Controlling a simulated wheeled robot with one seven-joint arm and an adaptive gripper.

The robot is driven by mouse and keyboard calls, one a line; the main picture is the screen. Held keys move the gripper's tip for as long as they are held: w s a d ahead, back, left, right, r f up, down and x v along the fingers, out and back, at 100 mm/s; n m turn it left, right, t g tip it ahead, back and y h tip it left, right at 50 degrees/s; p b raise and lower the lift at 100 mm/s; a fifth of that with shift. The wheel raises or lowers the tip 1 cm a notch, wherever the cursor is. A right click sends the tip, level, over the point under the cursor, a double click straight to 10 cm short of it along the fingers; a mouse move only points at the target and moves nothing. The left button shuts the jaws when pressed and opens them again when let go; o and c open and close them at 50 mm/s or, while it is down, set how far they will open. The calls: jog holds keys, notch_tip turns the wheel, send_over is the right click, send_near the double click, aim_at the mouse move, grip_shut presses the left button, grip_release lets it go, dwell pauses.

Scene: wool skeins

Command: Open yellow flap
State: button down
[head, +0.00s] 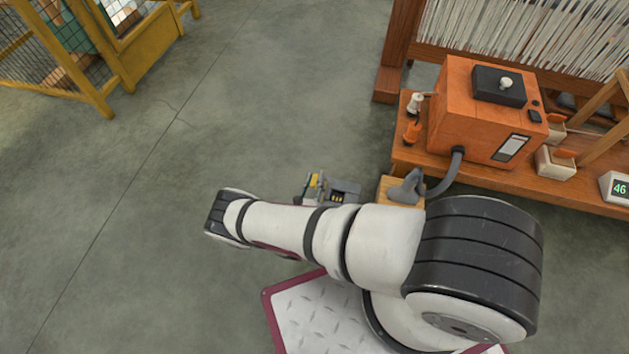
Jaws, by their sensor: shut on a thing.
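A small yellow piece (315,181), which looks like the yellow flap, shows just past the far edge of my white arm, left of a small grey part (345,188) with yellow marks. My gripper (309,188) shows only as small dark parts around the yellow piece and appears shut on it. Most of the gripper and whatever lies below is hidden behind my arm. How far the flap is turned cannot be told.
A wooden block (386,192) with a grey nozzle (407,187) on a hose stands close on the right. An orange machine (470,115) sits on a wooden bench (575,195). A yellow mesh cage (115,80) stands at upper left. The grey floor (230,110) between is clear.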

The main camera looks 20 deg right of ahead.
jog(key=shift+s+d, duration=0.2)
jog(key=shift+s, duration=0.1)
jog(key=c, duration=1.4)
grip_release()
jog(key=shift+r, duration=0.1)
jog(key=shift+a, duration=0.1)
jog(key=v, duration=1.1)
jog(key=shift+s+a, duration=0.2)
jog(key=shift+s, duration=0.15)
